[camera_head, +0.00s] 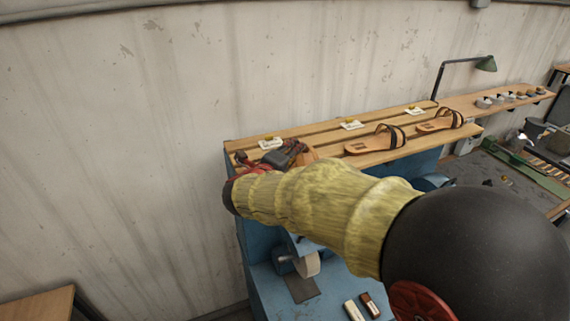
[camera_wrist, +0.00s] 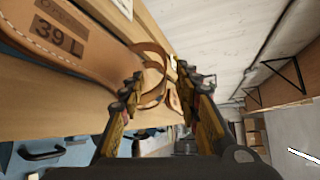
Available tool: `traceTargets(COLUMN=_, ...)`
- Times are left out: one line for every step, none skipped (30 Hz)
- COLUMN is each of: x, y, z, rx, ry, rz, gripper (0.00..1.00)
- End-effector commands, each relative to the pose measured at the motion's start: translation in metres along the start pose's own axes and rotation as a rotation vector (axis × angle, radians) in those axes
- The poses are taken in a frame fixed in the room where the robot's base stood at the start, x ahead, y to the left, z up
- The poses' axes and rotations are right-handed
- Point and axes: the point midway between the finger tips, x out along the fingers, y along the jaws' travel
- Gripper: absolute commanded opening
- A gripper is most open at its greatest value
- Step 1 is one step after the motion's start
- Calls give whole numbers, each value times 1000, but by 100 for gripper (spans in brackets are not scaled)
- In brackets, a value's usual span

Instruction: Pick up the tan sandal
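A tan sandal (camera_wrist: 75,50) with a dark "39 L" label fills the upper left of the wrist view, lying on a wooden slatted rack. Its tan strap (camera_wrist: 162,62) arches up beside the fingertips. My gripper (camera_wrist: 160,84) is open, with one finger on each side of the strap area; I cannot tell whether either touches it. In the head view my gripper (camera_head: 292,156) is low over the rack's left end. A small tan part of the sandal (camera_head: 310,155) shows there; my arm and gripper hide the rest.
Two sandals with dark straps, a nearer one (camera_head: 375,143) and a farther one (camera_head: 440,123), lie to the right on the rack (camera_head: 330,136). White cards stand along its back. A wall (camera_head: 150,120) rises behind it. A green lamp (camera_head: 485,63) stands farther right.

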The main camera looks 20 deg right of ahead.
Motion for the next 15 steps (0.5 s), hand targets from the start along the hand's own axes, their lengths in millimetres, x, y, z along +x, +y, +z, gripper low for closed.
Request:
traceTargets(x=9, y=-1, z=-1, rx=0, ry=5, rz=0, gripper=33)
traceTargets(x=13, y=-2, z=-1, rx=1, ry=5, rz=0, gripper=33)
traceTargets(x=19, y=-2, z=-1, rx=2, ry=4, rz=-1, gripper=33)
traceTargets(x=24, y=-2, z=-1, rx=2, ry=4, rz=0, gripper=33)
traceTargets(x=27, y=-2, z=-1, rx=3, ry=4, rz=0, gripper=33)
traceTargets(x=32, y=-2, z=0, rx=3, ry=3, rz=0, gripper=33)
traceTargets(x=34, y=-2, z=0, rx=3, ry=3, rz=0, gripper=33)
traceTargets(x=36, y=-2, z=0, rx=2, ry=3, rz=0, gripper=33)
traceTargets(x=38, y=-2, z=0, rx=2, ry=2, rz=0, gripper=33)
traceTargets(x=39, y=-2, z=0, rx=2, ry=2, rz=0, gripper=33)
traceTargets(x=40, y=-2, z=0, rx=2, ry=1, rz=0, gripper=33)
traceTargets(x=40, y=-2, z=0, rx=2, ry=1, rz=1, gripper=33)
traceTargets(x=40, y=-2, z=0, rx=3, ry=0, rz=1, gripper=33)
traceTargets(x=39, y=-2, z=0, rx=3, ry=0, rz=1, gripper=33)
traceTargets(x=39, y=-2, z=0, rx=3, ry=0, rz=1, gripper=33)
